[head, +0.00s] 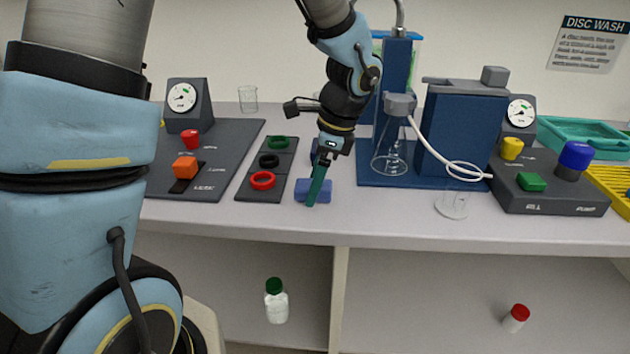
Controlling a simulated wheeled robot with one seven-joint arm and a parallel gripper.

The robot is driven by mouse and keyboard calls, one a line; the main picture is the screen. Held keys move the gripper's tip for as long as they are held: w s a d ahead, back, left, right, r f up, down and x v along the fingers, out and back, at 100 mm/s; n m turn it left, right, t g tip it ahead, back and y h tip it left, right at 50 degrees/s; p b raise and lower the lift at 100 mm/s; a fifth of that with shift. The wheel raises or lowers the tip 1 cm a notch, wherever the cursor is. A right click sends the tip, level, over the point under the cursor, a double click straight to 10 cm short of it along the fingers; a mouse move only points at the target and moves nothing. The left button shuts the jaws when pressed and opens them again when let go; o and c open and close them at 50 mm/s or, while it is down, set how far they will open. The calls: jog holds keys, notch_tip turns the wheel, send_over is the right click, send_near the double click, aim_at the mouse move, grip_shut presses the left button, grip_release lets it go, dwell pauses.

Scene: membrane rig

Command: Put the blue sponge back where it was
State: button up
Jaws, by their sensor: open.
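The blue sponge (301,191) lies on the grey bench top near its front edge, just right of the dark strip with coloured rings. My gripper (314,198) is open and points down at the sponge. Its green fingers stand in front of or around the sponge and hide its middle; I cannot tell whether they touch it. Part of another dark blue thing shows behind the gripper, mostly hidden.
The dark ring strip (258,181) and a control panel (221,145) stand left. A blue rig (455,130) with a flask (390,158) and white hose stands right. A glass piece (452,204) sits near the front edge. Bottles (276,301) stand on the shelf below.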

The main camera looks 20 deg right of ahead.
jog(key=shift+r, duration=0.1)
jog(key=v, duration=1.2)
jog(key=w+a+f+n, duration=0.1)
jog(key=a+f+n, duration=0.1)
jog(key=a, duration=0.3)
jog(key=w+a+f+n+h, duration=0.1)
jog(key=w+a+f+n, duration=0.1)
jog(key=a+n, duration=0.2)
jog(key=w+a+f+n+g, duration=0.1)
jog(key=a+n, duration=0.3)
jog(key=a, duration=0.2)
jog(key=shift+w+f+h+b, duration=0.3)
jog(key=shift+w+f+h, duration=0.1)
jog(key=a+f+n, duration=0.1)
jog(key=a+n, duration=0.3)
jog(key=s+a+f+n+h, duration=0.1)
jog(key=a+f+n, duration=0.1)
jog(key=a+n, duration=0.2)
jog(key=s+a+f+n+t, duration=0.1)
jog(key=a+n, duration=0.3)
jog(key=a, duration=0.1)
jog(key=shift+a+f, duration=0.25)
jog(key=shift+a, duration=0.15)
